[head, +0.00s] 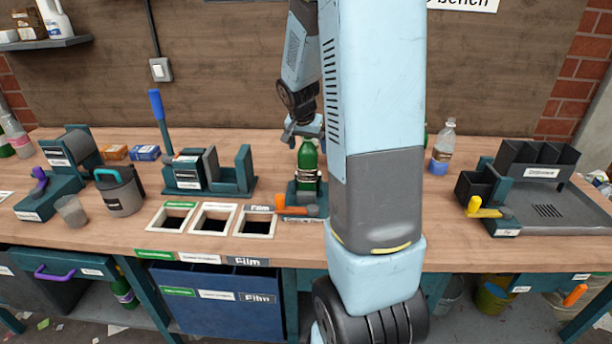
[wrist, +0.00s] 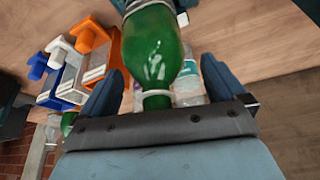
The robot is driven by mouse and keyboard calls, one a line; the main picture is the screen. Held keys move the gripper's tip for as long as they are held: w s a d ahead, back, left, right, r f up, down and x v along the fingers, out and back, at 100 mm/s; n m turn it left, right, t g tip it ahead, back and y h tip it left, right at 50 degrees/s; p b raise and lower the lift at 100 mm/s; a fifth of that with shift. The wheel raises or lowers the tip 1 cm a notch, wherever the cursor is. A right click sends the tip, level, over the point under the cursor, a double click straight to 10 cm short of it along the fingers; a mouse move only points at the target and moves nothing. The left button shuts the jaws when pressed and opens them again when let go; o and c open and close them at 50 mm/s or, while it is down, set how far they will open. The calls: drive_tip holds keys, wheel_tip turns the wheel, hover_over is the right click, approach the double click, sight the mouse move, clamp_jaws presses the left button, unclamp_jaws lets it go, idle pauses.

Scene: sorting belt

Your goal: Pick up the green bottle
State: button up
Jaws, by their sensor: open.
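The green bottle (head: 308,160) stands upright in a dark teal fixture (head: 304,192) with an orange handle, near the middle of the bench. In the wrist view the green bottle (wrist: 158,55) lies between the two blue fingers of my gripper (wrist: 162,70). The fingers are open, with a gap visible on each side of the bottle. Its neck with a white ring points toward the palm.
Framed openings (head: 214,218) lie left of the fixture. A clear bottle (head: 443,148) stands to the right, with a grey tray station (head: 550,205) beyond. A lever press (head: 205,170) and a grey jug (head: 120,190) stand left.

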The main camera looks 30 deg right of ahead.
drive_tip(key=shift+d+f, duration=0.1)
drive_tip(key=shift+f, duration=0.15)
drive_tip(key=c, duration=1.6)
drive_tip(key=shift+o, duration=0.2)
drive_tip(key=shift+w, duration=0.1)
